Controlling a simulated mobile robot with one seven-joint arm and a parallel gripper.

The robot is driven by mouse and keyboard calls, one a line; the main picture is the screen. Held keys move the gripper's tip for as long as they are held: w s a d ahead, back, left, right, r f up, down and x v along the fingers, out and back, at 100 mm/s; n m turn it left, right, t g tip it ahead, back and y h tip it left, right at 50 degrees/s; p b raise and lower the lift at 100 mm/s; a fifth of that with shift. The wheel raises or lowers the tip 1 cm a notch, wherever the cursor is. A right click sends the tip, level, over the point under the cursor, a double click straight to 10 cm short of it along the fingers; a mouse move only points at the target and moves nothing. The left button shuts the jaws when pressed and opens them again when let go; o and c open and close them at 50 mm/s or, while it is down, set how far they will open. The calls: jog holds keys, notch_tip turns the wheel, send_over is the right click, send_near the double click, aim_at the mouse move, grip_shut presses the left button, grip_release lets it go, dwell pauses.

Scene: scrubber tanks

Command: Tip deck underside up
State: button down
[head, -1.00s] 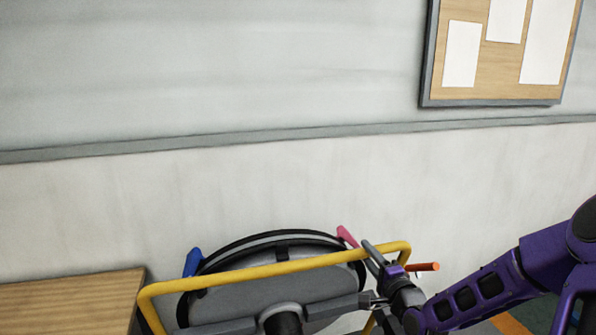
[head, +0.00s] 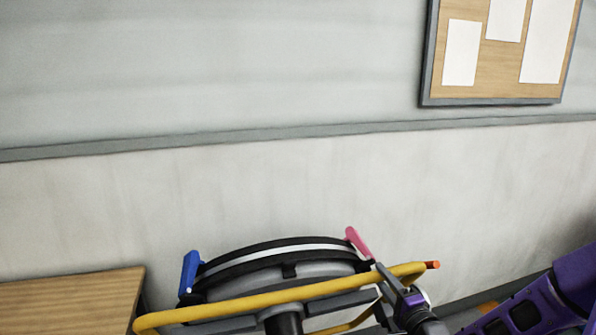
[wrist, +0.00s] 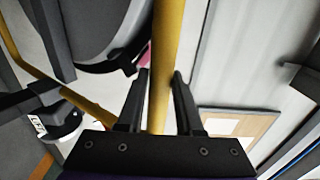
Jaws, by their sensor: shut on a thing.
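The deck (head: 290,271) is a round grey and black disc at the bottom of the head view, seen nearly edge-on and tilted. It has a blue tab (head: 189,272) on its left and a pink tab (head: 358,241) on its right. A yellow tube bar (head: 270,297) runs across in front of it. My gripper (wrist: 160,98) is shut on the yellow bar, which passes between its two dark fingers in the wrist view. In the head view my gripper is at the bar's right end, partly hidden. The deck's lower part is out of frame.
A wooden tabletop (head: 70,300) stands at the lower left, close to the deck. A pale wall (head: 250,190) with a grey rail is behind. A notice board (head: 505,92) hangs at the upper right. An orange-red tip (head: 432,265) is at the bar's right end.

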jog(key=s+d+f+b, duration=0.1)
jog(key=s+f, duration=0.2)
jog(key=s, duration=0.2)
jog(key=shift+s+d+f, duration=0.25)
jog(key=shift+d+f, duration=0.05)
jog(key=shift+f+b, duration=0.1)
jog(key=shift+b, duration=0.2)
jog(key=s+d+f+b, duration=0.1)
jog(key=s+f, duration=0.3)
jog(key=s, duration=0.1)
jog(key=shift+d+f, duration=0.2)
jog(key=shift+f, duration=0.1)
jog(key=shift+b, duration=0.3)
jog(key=s+d+f+b, duration=0.1)
jog(key=s+f+b, duration=0.1)
jog(key=s+f, duration=0.2)
jog(key=shift+f, duration=0.95)
jog(key=shift+d+f+b, duration=0.1)
jog(key=shift+b, duration=0.25)
